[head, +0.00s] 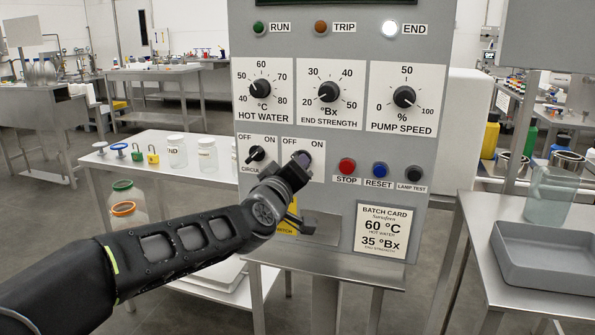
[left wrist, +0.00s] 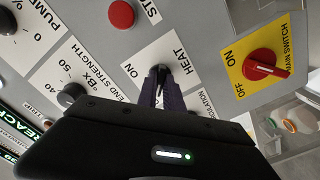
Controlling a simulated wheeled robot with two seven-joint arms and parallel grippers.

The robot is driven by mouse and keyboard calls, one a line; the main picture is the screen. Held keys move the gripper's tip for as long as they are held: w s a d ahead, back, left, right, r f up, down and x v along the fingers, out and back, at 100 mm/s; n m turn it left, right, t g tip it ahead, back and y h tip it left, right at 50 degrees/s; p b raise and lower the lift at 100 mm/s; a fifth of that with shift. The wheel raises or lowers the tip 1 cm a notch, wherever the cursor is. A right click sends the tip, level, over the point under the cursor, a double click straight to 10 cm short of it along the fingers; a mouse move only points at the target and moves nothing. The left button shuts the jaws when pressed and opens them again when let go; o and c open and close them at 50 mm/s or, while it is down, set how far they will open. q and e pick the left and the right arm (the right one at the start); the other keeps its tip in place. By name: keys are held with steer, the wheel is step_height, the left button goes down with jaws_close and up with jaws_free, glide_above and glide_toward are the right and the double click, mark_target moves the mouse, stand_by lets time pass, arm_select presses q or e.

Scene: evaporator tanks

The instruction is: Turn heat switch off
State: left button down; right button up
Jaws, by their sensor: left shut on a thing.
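The heat switch is a small dark knob on a white plate (left wrist: 178,55) lettered ON and HEAT in the left wrist view. In the head view its plate (head: 290,142) carries OFF at left and ON at right. My left gripper (head: 301,161) is at this plate, shut on the knob; the fingers also show in the left wrist view (left wrist: 161,82). The fingers cover most of the knob, so I cannot tell which way it points. My right gripper is not in view.
The circulation switch (head: 255,154) sits close left of my gripper. The red stop button (head: 347,166) and blue reset button (head: 380,169) are to the right. The red main switch (left wrist: 265,70) lies below, on a yellow plate. The END lamp (head: 389,28) is bright white.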

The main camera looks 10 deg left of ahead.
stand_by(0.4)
arm_select(q)
steer(key=c, duration=1.5)
jaws_free()
steer(key=shift+s, duration=0.15)
steer(key=s, duration=0.7)
steer(key=shift+s+a, duration=0.25)
